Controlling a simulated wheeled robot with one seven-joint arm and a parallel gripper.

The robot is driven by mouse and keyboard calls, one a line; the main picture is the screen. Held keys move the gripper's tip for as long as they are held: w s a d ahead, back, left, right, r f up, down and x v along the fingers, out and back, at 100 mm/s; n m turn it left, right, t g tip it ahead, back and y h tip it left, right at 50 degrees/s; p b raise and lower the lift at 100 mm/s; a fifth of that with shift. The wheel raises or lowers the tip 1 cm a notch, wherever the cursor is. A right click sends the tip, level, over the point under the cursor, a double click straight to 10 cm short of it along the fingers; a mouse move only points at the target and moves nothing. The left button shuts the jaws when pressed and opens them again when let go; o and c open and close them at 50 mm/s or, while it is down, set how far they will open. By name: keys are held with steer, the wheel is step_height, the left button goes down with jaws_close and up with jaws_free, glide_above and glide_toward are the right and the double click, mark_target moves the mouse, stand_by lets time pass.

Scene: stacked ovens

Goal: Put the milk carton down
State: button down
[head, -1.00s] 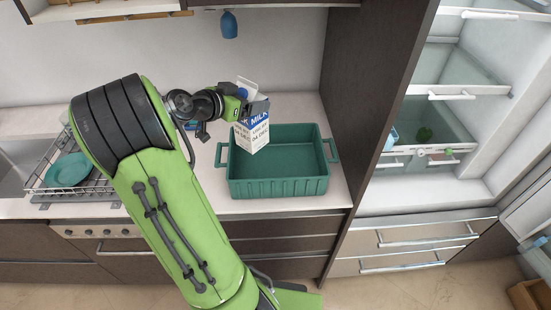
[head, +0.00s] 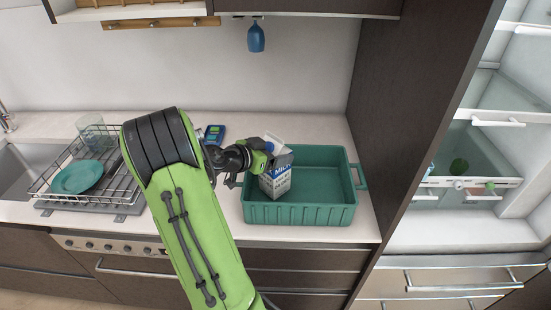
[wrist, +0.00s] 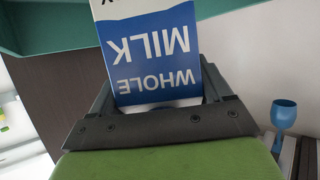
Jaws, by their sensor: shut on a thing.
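The milk carton (head: 277,177) is white, grey and blue with "WHOLE MILK" printed on it. In the head view it is slightly tilted at the left part of the green crate (head: 300,215), inside or just over its opening; I cannot tell whether its base touches the crate floor. My gripper (head: 268,158) is shut on the upper part of the carton from the left. In the wrist view the carton (wrist: 152,50) sits between the fingers, its far end cut off by the frame's top edge.
A dish rack (head: 95,190) with a teal plate (head: 78,178) stands left on the counter. A blue glass (head: 256,37) hangs above. A dark tall panel (head: 420,110) borders the crate's right side, with the open fridge (head: 490,150) beyond. The crate's right part is empty.

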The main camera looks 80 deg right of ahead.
steer(key=shift+f, duration=0.45)
jaws_free()
steer(key=shift+a+f, duration=0.1)
steer(key=v, duration=1.2)
